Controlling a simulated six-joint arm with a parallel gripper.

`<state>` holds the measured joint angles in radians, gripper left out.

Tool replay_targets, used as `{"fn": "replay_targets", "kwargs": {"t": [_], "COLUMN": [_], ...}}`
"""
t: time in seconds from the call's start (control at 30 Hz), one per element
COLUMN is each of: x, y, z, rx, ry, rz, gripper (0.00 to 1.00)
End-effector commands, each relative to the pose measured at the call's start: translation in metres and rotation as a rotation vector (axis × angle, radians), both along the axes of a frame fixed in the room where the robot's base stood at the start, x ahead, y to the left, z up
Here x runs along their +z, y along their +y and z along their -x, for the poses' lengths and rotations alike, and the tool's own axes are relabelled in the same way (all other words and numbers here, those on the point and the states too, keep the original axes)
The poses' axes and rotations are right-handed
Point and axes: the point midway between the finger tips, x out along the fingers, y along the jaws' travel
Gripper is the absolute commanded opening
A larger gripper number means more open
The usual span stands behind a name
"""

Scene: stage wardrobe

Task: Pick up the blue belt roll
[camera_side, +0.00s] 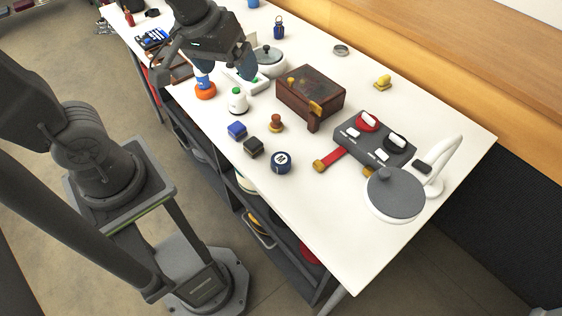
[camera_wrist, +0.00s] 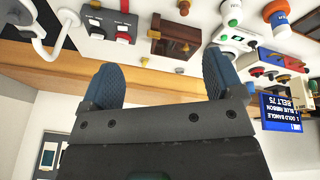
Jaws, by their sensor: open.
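The blue belt roll (camera_side: 281,167) appears to be the short, round, dark blue thing with a pale marked disc on top. It lies flat near the front edge of the white table in the side view. I cannot make it out surely in the wrist view. My gripper (camera_side: 243,68) is well away from it, above the table farther up and left, near a pot with a lid. In the wrist view my gripper (camera_wrist: 163,75) has its two blue padded fingers wide apart with nothing between them.
A black block (camera_side: 253,147), a blue block (camera_side: 237,130) and a brown knobbed piece (camera_side: 275,124) stand near the roll. A brown chest (camera_side: 310,91), a switch box (camera_side: 374,138) and a white lamp (camera_side: 395,195) stand beyond.

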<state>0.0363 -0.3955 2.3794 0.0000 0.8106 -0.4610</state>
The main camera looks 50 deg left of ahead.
Motion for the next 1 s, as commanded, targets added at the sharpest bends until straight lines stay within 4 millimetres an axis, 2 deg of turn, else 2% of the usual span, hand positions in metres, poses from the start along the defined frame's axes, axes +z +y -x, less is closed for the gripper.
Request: {"fn": "replay_targets", "kwargs": {"t": [0.03,0.2,0.4,0.5,0.63,0.87,1.0], "x": [-0.013,-0.058,-0.125,-0.154,-0.179,-0.204,-0.232], "y": [-0.003,-0.013,-0.026,-0.03,-0.034,-0.036,-0.035], "z": [-0.013,-0.051,-0.082,-0.09,-0.095,-0.096,-0.095], "rx": [0.079,0.375,0.72,0.857,0.974,1.026,1.024], "ry": [0.044,0.15,0.256,0.291,0.315,0.326,0.327], "rz": [0.028,0.108,0.155,0.163,0.166,0.166,0.164], "gripper": [0.87,0.87,0.87,0.87,0.87,0.87,0.87]}}
